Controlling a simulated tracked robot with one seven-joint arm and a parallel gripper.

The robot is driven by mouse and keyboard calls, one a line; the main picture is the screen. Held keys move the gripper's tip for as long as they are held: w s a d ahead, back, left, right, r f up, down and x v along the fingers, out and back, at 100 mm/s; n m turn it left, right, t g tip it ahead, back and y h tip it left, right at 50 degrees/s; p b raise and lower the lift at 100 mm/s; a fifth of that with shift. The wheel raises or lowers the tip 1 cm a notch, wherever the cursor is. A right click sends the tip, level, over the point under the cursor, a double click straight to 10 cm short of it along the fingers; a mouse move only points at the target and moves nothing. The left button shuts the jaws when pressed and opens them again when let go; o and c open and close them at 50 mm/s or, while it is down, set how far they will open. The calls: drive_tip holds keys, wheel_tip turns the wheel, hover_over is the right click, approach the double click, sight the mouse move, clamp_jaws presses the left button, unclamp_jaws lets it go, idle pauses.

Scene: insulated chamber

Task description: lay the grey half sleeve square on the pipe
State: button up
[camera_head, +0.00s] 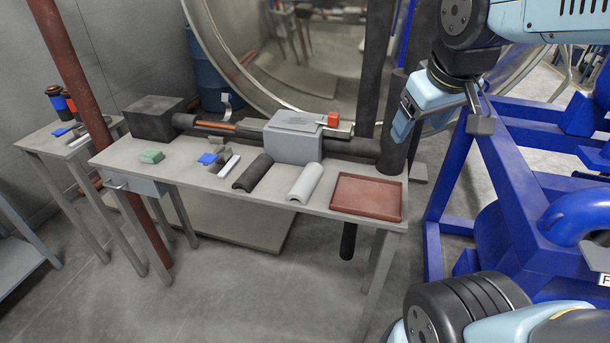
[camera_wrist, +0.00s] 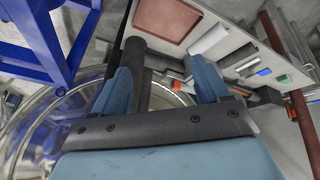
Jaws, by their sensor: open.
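A light grey half sleeve (camera_head: 305,182) lies hollow side down near the bench's front edge, left of the tray. It also shows in the wrist view (camera_wrist: 209,38). A darker half sleeve (camera_head: 253,172) lies to its left. The pipe (camera_head: 215,125) runs along the back of the bench, with a bare orange-brown stretch left of a grey box and dark covering at both ends. My gripper (camera_head: 440,122) is open and empty, well above and right of the bench. Its two fingers stand apart in the wrist view (camera_wrist: 162,66), where the right finger hides part of the bench.
A rust-red tray (camera_head: 367,196) lies at the right. A thick dark upright pipe (camera_head: 394,125) and blue frame (camera_head: 500,185) stand near my gripper.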

drive_tip(key=o, duration=0.3)
drive_tip(key=w+a+f+n, duration=0.1)
drive_tip(key=w+n, duration=0.1)
drive_tip(key=w+a+n, duration=0.1)
drive_tip(key=w+n, duration=0.1)
drive_tip(key=w+a+f+n, duration=0.1)
drive_tip(key=w+n, duration=0.1)
drive_tip(key=n, duration=0.1)
drive_tip(key=shift+w+a+f+g+h, duration=0.1)
drive_tip(key=shift+w+f+g+h, duration=0.05)
drive_tip(key=shift+f+g+h, duration=0.2)
drive_tip(key=shift+o, duration=0.2)
drive_tip(key=n, duration=2.1)
approach(305, 179)
drive_tip(key=shift+g+h, duration=0.25)
drive_tip(key=shift+h, duration=0.1)
drive_tip(key=shift+a+x, duration=0.15)
drive_tip(key=shift+x, duration=2.3)
drive_tip(key=shift+a+x, duration=0.2)
drive_tip(key=shift+x, duration=2.2)
